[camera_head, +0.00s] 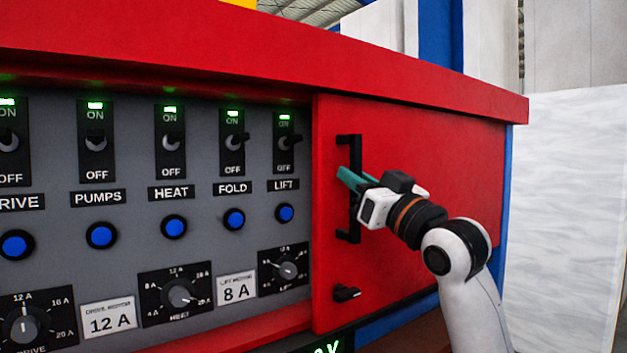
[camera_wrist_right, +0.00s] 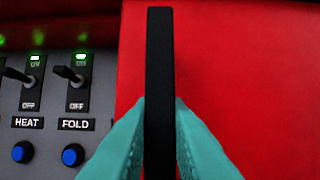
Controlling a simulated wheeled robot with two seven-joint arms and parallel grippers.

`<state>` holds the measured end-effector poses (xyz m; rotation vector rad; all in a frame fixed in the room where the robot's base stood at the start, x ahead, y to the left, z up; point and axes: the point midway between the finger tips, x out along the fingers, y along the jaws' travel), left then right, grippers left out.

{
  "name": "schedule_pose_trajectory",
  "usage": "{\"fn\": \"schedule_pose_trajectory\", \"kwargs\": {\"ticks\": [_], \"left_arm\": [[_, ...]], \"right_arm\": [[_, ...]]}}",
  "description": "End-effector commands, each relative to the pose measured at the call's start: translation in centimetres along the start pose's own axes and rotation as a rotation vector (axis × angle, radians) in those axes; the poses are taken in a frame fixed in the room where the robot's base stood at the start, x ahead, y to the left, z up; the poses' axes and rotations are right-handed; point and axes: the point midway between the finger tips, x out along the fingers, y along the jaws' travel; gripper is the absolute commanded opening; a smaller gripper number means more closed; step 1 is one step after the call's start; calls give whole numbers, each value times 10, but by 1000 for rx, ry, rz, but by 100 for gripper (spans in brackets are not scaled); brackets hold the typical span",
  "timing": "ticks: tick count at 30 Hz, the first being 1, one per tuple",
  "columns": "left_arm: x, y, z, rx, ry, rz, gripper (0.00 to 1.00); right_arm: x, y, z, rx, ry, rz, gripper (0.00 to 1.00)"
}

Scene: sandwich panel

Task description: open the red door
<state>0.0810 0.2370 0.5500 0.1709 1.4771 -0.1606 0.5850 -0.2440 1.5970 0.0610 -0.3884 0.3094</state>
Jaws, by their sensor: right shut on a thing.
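My right gripper (camera_head: 347,180) is shut on the handle at about mid-height. In the right wrist view the teal fingers press on both sides of the black handle (camera_wrist_right: 160,70), with the red door (camera_wrist_right: 240,80) behind. A small black knob or latch (camera_head: 346,293) sits low on the door, below the handle. My left gripper is not in view.
Left of the door is a grey control panel (camera_head: 60,235) with toggle switches, blue buttons and dials. A red ledge (camera_head: 330,75) overhangs the panel and door. Free space shows right of the cabinet, before a pale wall (camera_head: 565,200).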

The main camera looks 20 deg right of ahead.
Motion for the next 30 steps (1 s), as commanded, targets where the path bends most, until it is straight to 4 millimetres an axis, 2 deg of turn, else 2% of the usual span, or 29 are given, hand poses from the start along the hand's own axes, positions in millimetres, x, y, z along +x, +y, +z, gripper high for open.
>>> {"fn": "schedule_pose_trajectory", "kwargs": {"ticks": [1, 3, 9, 22, 23, 26, 30], "left_arm": [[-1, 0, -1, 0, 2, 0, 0], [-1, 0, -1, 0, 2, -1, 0], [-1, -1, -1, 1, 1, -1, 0], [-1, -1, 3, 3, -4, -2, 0], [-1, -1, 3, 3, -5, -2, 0], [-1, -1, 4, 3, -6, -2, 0], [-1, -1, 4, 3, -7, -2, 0]], "right_arm": [[0, -12, 1, -4, 1, -7, 0], [0, -22, 1, -4, 0, -6, 0], [0, -39, 2, -3, -2, -3, 0], [0, -41, 2, -2, -4, 0, 0], [0, -41, 2, -2, -4, 0, 19], [0, -41, 2, -2, -4, 0, 36], [0, -41, 1, -1, -2, 1, 36]]}}
